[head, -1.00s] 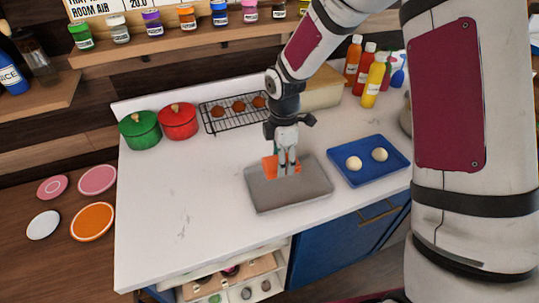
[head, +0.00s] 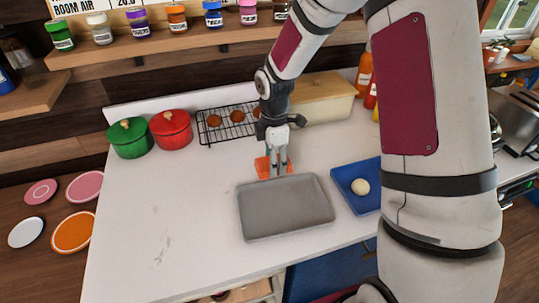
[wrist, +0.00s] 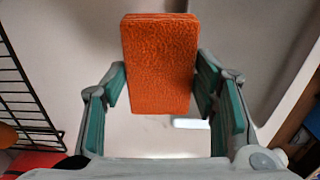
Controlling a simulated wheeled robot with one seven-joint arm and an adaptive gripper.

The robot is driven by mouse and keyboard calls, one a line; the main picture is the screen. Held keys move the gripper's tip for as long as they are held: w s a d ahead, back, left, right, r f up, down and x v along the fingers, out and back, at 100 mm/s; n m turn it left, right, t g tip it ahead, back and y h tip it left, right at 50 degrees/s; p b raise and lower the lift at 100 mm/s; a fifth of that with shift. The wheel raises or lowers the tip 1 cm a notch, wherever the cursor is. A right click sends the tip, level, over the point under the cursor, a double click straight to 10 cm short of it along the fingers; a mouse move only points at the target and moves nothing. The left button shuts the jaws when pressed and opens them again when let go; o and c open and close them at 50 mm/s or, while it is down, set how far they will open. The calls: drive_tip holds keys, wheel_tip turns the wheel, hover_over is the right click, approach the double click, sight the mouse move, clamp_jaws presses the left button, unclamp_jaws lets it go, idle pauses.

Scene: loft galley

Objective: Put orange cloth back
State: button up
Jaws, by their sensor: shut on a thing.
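The orange cloth (head: 262,168) is a folded, textured block in my gripper (head: 277,170). In the wrist view the cloth (wrist: 160,65) stands out between the two green-padded fingers of my gripper (wrist: 160,95). The gripper is shut on it. In the head view the cloth appears at the back edge of the grey tray (head: 285,232), towards the rack. I cannot tell whether it touches the counter. The tray is empty where it shows.
A wire rack (head: 225,122) with brown round items stands behind the gripper. Green (head: 130,138) and red (head: 171,130) pots are at the back left. A blue tray (head: 348,178) with a pale ball is at right, partly hidden by my arm. The left counter (head: 165,215) is clear.

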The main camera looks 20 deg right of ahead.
drive_tip(key=w, duration=0.3)
drive_tip(key=w+d, duration=0.1)
drive_tip(key=w, duration=0.1)
drive_tip(key=shift+w+f, duration=0.3)
drive_tip(key=shift+w+f+p, duration=0.15)
drive_tip(key=shift+f+p, duration=0.35)
drive_tip(key=shift+f, duration=1.25)
drive_tip(key=shift+f, duration=0.1)
drive_tip(key=o, duration=1)
drive_tip(key=shift+o, duration=0.2)
